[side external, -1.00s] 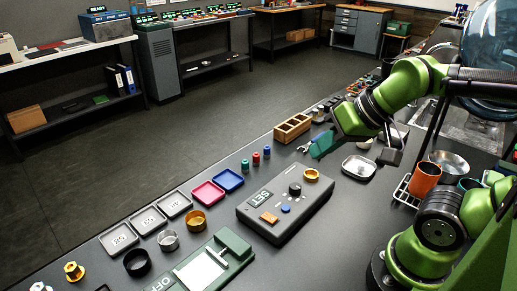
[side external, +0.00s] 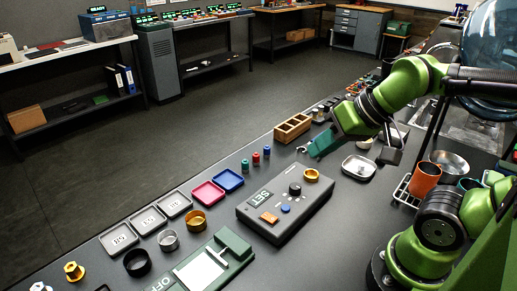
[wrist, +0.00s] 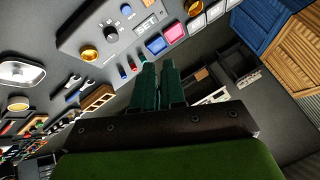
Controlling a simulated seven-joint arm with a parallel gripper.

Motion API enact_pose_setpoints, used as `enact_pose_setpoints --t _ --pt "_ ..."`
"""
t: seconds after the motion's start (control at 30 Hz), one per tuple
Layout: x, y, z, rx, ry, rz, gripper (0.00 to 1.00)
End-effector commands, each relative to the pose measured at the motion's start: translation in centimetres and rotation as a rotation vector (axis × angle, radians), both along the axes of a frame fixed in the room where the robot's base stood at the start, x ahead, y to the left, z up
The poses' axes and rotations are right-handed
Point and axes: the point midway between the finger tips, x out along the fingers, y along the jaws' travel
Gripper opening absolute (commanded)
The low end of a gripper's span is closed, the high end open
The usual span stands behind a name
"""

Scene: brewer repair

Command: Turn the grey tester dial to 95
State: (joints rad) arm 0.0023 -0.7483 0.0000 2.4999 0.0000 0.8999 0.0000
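The dark grey tester box (side external: 262,218) lies on the bench in the middle of the side view. My gripper (side external: 314,153) is above the bench, beyond the tester and apart from the dial. Its teal fingers (wrist: 157,66) lie close together, seemingly shut, with nothing visible between them.
A metal dish (side external: 359,168) is to the right. Pink (side external: 208,193) and blue trays (side external: 228,180) and a green device (side external: 235,244) lie left of the tester.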

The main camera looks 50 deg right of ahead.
Motion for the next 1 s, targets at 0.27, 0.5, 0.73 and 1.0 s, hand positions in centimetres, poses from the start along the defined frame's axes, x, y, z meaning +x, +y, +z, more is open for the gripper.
enact_pose_setpoints --t 0.27,0.5,0.73,1.0 --pt "3.2 -1.8 -1.8 -0.093 0.154 0.047 0.54" --pt "7.4 -4.3 -3.1 -0.4 0.308 0.607 0.6" --pt "10.1 -6.4 -4.0 -0.581 0.358 1.241 0.6" --pt "11.2 -7.4 -3.1 -0.702 0.276 1.86 0.6"
